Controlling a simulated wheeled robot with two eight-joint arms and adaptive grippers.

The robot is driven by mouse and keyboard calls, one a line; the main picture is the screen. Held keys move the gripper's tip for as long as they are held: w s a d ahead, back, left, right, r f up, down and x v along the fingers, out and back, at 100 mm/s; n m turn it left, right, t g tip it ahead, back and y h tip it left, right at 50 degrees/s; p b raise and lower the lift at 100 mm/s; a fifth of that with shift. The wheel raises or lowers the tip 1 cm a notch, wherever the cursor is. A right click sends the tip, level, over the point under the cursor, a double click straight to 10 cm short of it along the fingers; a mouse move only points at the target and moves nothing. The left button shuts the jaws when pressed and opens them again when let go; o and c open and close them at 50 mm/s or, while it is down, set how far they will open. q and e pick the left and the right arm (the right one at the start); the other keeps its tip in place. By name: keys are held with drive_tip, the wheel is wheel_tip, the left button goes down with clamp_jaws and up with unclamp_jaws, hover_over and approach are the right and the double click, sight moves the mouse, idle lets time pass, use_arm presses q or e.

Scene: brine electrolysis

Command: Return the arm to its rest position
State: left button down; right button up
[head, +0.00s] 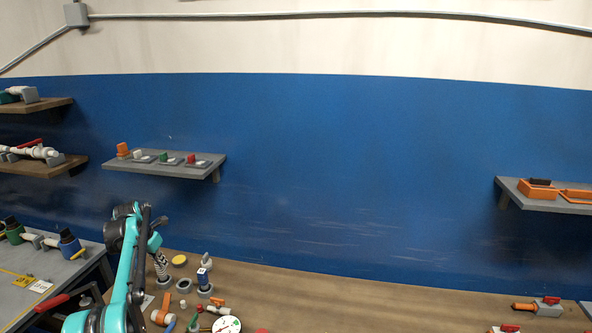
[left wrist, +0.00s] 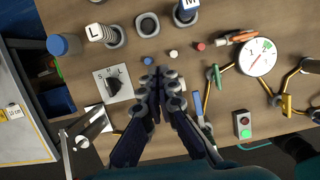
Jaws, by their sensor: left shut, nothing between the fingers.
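My left arm (head: 128,270) is teal and black and rises from the lower left of the head view, bent at the top. My left gripper (head: 160,224) is high over the left part of the brown bench (head: 350,290). In the left wrist view the gripper (left wrist: 156,80) shows with its black fingers together and nothing between them, above the bench top. A rotary switch plate (left wrist: 113,84) lies left of the fingers and a round white gauge (left wrist: 257,57) lies to their right. My right gripper is not in view.
Posts marked L (left wrist: 97,31) and M (left wrist: 186,11) stand beyond the fingers. A red and green button box (left wrist: 242,125) is at the right. A grey shelf (head: 165,165) with small parts hangs on the blue wall. The bench's middle looks clear.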

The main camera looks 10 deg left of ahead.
use_arm(q)
drive_tip(key=s+d+r+m+t+b, duration=0.1)
drive_tip(key=s+d+r+m+b, duration=0.15)
drive_tip(key=s+d+m, duration=0.45)
drive_tip(key=s+d+r+m+b, duration=0.1)
drive_tip(key=s+d+r+m, duration=0.2)
drive_tip(key=d, duration=0.6)
drive_tip(key=s+d+r+m+t+b, duration=0.1)
drive_tip(key=s+d+r+m, duration=0.1)
drive_tip(key=s+d+m, duration=0.35)
drive_tip(key=s+d+f+m+t+b, duration=0.1)
drive_tip(key=s+d+f+m+b, duration=0.1)
drive_tip(key=s+d+f+m, duration=0.4)
drive_tip(key=s+d+f+m+b, duration=0.2)
drive_tip(key=s+d+f+m, duration=0.5)
drive_tip(key=s+m, duration=0.5)
drive_tip(key=s+d, duration=0.2)
drive_tip(key=shift+s+f+m+t+b, duration=0.3)
drive_tip(key=shift+m+t+b, duration=0.05)
drive_tip(key=shift+t, duration=0.05)
